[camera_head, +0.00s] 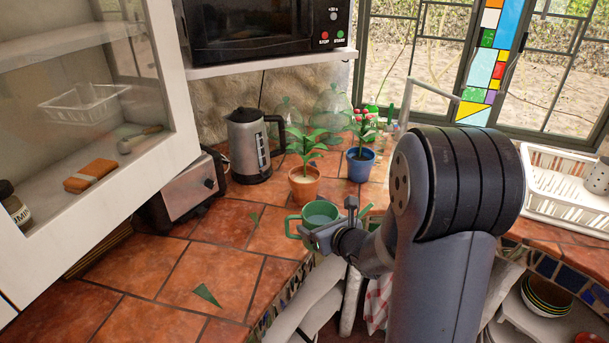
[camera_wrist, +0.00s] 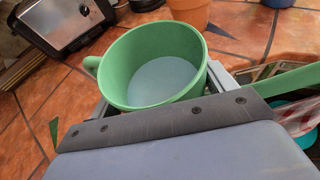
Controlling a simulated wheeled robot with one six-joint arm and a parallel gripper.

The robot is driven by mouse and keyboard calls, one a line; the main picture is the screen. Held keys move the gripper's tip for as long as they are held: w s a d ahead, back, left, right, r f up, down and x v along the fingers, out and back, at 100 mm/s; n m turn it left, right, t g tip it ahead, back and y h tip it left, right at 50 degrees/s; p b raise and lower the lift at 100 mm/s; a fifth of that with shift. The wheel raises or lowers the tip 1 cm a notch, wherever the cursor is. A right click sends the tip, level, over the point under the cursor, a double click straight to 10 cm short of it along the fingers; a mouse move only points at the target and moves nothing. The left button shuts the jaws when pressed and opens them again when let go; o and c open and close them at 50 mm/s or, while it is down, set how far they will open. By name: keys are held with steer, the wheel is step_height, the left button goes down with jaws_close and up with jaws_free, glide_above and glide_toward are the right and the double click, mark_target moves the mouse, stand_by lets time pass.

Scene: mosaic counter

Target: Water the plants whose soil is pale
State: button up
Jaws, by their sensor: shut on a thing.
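My gripper (camera_head: 322,233) is shut on a green watering vessel (camera_head: 318,211), held upright near the counter's front edge. In the wrist view the vessel (camera_wrist: 140,88) sits between my fingers (camera_wrist: 160,95), with pale liquid inside and a loop handle at left. A green strip (camera_wrist: 285,80) at right looks like its spout. A leafy plant in a terracotta pot (camera_head: 304,188) stands just behind the vessel; its soil looks pale. A pink-flowered plant in a blue pot (camera_head: 361,168) stands behind to the right; its soil looks darker but is hard to judge.
A kettle (camera_head: 249,150) and a toaster (camera_head: 190,190) stand at left. Glass cloches (camera_head: 331,108) stand behind the plants. A white dish rack (camera_head: 565,195) is at right. Leaf scraps lie on the clear front tiles.

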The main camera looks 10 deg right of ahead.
steer(key=w+a+r+n+g+y, duration=0.1)
steer(key=w+a+r+n+y, duration=0.2)
steer(key=w+a, duration=0.3)
steer(key=w+a+r+n+g+y, duration=0.2)
steer(key=w+a, duration=0.4)
steer(key=w, duration=0.6)
steer(key=shift+w+a+r+n+g+y, duration=0.3)
steer(key=shift+w+a+r+n+y, duration=0.05)
steer(key=shift+r+n+y, duration=0.1)
steer(key=shift+s+a+r+m+y+p, duration=0.1)
steer(key=shift+a+r+m+y+p, duration=0.2)
steer(key=shift+m+y, duration=0.55)
steer(key=shift+s+a+r+m+y+p, duration=0.1)
steer(key=shift+a+r+m+y, duration=0.2)
steer(key=shift+m+y, duration=0.45)
steer(key=shift+d+m, duration=0.2)
steer(key=shift+m, duration=0.25)
stand_by(0.8)
steer(key=shift+r, duration=0.1)
stand_by(1.0)
